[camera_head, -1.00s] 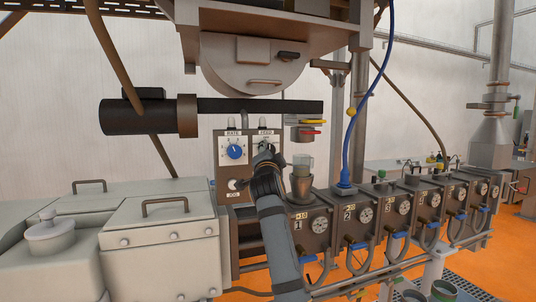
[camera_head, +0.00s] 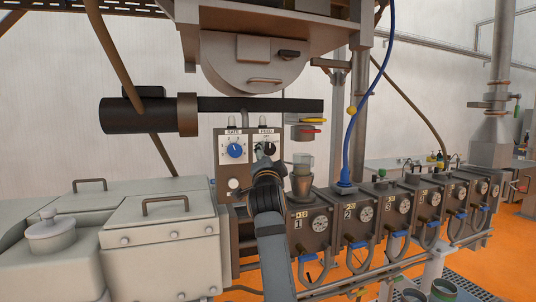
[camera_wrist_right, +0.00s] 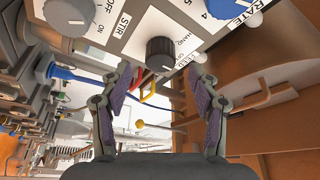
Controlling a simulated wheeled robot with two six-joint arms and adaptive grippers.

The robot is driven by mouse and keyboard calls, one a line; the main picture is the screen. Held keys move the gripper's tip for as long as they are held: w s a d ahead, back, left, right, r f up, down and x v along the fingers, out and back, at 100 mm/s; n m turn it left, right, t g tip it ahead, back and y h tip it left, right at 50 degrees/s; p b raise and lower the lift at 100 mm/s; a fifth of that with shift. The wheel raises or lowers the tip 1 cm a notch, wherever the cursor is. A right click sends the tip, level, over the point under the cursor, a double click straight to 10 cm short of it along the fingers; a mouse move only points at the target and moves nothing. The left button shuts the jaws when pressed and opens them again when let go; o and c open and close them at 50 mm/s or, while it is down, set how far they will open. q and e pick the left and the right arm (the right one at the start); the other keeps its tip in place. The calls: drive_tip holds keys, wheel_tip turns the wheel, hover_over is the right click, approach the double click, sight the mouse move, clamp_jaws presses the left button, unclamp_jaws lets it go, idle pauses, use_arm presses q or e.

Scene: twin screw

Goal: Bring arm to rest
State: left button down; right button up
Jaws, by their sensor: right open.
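My right gripper (camera_head: 264,155) is in front of the lower right part of a grey control panel (camera_head: 222,168) in the head view, its arm coming up from the bottom. In the right wrist view its two fingers (camera_wrist_right: 164,88) are spread apart with nothing between them. The panel has a blue RATE knob (camera_head: 235,150) and a dark knob (camera_head: 270,148) at its right, just above the gripper. A black knob (camera_wrist_right: 160,53) shows ahead of the fingers in the wrist view, apart from them. My left gripper is not in view.
A pale round button (camera_head: 233,184) is left of the gripper. A glass-topped cup (camera_head: 302,176) stands close on its right. A row of numbered barrel blocks (camera_head: 357,215) runs rightward, and a pale lidded box (camera_head: 160,235) is at left. A dark horizontal bar (camera_head: 260,106) passes above.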

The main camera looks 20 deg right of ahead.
drive_tip(key=v, duration=0.2)
drive_tip(key=shift+s+f, duration=0.1)
drive_tip(key=shift+s, duration=0.15)
drive_tip(key=shift+f, duration=0.1)
